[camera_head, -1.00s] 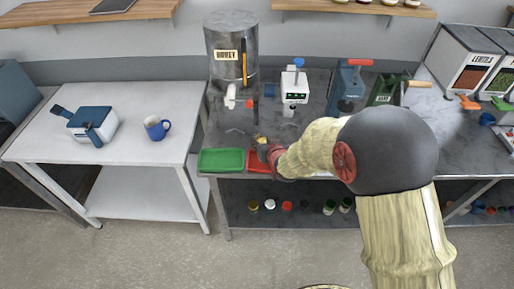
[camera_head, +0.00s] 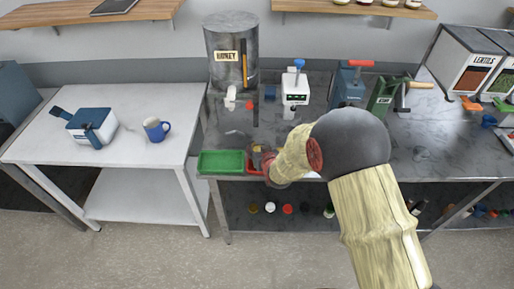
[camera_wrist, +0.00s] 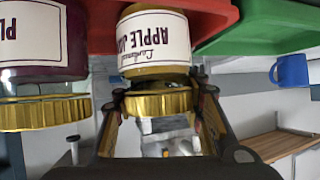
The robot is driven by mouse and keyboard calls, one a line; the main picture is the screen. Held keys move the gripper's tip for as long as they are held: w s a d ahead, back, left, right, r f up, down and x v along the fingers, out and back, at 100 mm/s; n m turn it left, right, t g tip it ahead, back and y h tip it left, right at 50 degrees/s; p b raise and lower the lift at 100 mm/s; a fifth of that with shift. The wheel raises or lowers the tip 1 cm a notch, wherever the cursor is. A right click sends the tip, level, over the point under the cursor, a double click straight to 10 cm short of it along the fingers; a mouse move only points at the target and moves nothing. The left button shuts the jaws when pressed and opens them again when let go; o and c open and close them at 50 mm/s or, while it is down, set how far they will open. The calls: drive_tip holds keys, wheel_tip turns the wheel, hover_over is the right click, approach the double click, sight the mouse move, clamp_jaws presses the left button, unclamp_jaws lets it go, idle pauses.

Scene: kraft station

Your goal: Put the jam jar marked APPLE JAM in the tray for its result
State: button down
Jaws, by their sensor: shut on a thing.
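The jam jar marked APPLE JAM (camera_wrist: 155,42), yellowish with a gold lid, appears upside down in the wrist view. My gripper (camera_wrist: 162,104) is shut on it, with a finger on each side of the lid. The red tray (camera_wrist: 205,12) is just behind the jar in that view; I cannot tell whether the jar touches its floor. In the head view the red tray (camera_head: 252,170) is largely hidden by my gripper (camera_head: 264,163). A dark purple jar (camera_wrist: 40,45) with a label starting "PL" is close beside the apple jar.
A green tray (camera_head: 221,163) adjoins the red one on its left. A HONEY drum (camera_head: 232,55) and a white device (camera_head: 295,88) stand behind. A blue mug (camera_head: 156,129) and a blue-white device (camera_head: 92,126) are on the white table, which has free room.

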drive_tip(key=c, duration=1.4)
unclamp_jaws()
drive_tip(key=shift+f, duration=0.15)
drive_tip(key=shift+r, duration=0.25)
drive_tip(key=p+v, duration=0.1)
drive_tip(key=v, duration=1.1)
drive_tip(key=shift+p, duration=0.3)
drive_tip(key=s+d+r+m+g+h, duration=0.1)
drive_tip(key=s+d+r, duration=0.35)
drive_tip(key=r, duration=0.25)
drive_tip(key=s+d+r+g+h, duration=0.1)
drive_tip(key=s+d+r, duration=0.2)
drive_tip(key=d+r, duration=0.3)
drive_tip(key=s+d+r+g, duration=0.1)
drive_tip(key=s+r, duration=0.2)
drive_tip(key=s, duration=0.4)
drive_tip(key=s+d+r+m+g+h, duration=0.1)
drive_tip(key=s+d+r, duration=0.1)
drive_tip(key=s, duration=0.6)
drive_tip(key=s+d+r+g, duration=0.1)
drive_tip(key=s+r+g, duration=0.1)
drive_tip(key=s, duration=0.5)
drive_tip(key=shift+s+d+r+m, duration=0.1)
drive_tip(key=shift+d+r+m, duration=0.1)
drive_tip(key=shift+r, duration=0.2)
drive_tip(key=shift+s+d+r+m, duration=0.1)
drive_tip(key=shift+d+r, duration=0.1)
drive_tip(key=shift+r, duration=0.25)
